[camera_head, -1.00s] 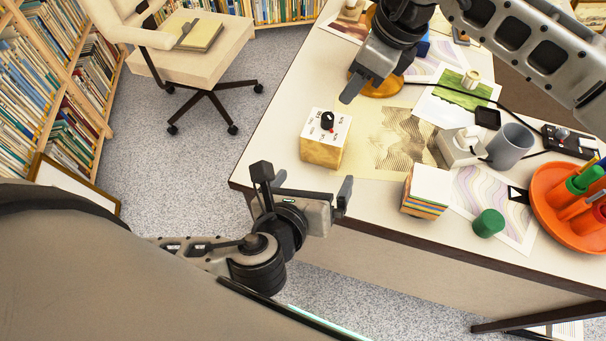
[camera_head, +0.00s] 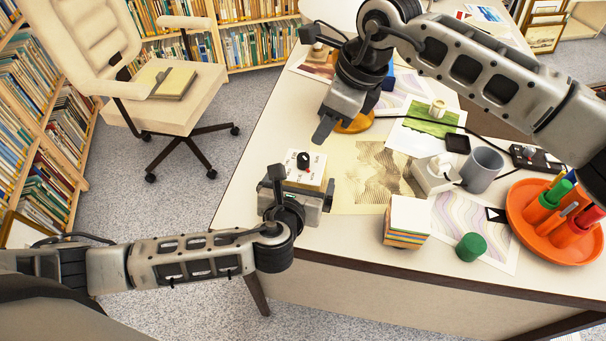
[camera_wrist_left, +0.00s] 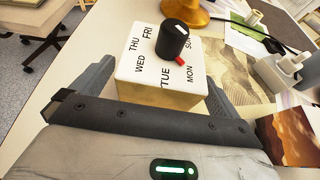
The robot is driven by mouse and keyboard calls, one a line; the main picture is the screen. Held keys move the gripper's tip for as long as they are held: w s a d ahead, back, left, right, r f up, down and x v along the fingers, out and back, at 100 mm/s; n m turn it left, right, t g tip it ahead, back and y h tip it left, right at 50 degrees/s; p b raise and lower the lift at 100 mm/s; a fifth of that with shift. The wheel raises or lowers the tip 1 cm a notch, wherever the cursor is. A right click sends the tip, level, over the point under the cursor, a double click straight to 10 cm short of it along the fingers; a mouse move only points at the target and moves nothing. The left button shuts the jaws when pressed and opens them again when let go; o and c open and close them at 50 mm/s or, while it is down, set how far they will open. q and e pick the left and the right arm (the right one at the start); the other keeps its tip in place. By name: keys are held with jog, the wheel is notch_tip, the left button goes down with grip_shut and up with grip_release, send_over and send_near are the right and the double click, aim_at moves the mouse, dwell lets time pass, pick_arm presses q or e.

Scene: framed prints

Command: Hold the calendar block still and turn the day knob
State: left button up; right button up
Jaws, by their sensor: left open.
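The calendar block (camera_head: 311,168) is a cube with a white top and tan sides near the desk's left edge. Its top carries day names and a black day knob (camera_head: 304,160). In the left wrist view the knob (camera_wrist_left: 173,40) has a red pointer toward MON. My left gripper (camera_head: 303,190) is open, low in front of the block. In its wrist view one finger stands on each side of the block (camera_wrist_left: 160,90); contact is unclear. My right gripper (camera_head: 325,122) hangs beyond the block, apart from the knob; its jaw opening is unclear.
A wavy brown print (camera_head: 375,175) lies right of the block. A paper cube (camera_head: 405,222), green cylinder (camera_head: 470,247), grey mug (camera_head: 482,170) and orange tray (camera_head: 520,225) stand farther right. An office chair (camera_head: 180,100) stands left of the desk.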

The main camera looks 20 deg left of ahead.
pick_arm(q)
jog(key=shift+x, duration=1.35)
jog(key=shift+c, duration=0.3)
jog(key=c, duration=1)
jog(key=shift+c, duration=1)
pick_arm(e)
jog(key=shift+o, duration=1)
notch_tip(320, 180, up, 3)
jog(key=m+h, duration=0.2)
jog(key=h, duration=0.2)
send_over(303, 156)
jog(key=shift+m, duration=0.3)
notch_tip(303, 156, down, 12)
jog(key=shift+c, duration=0.4)
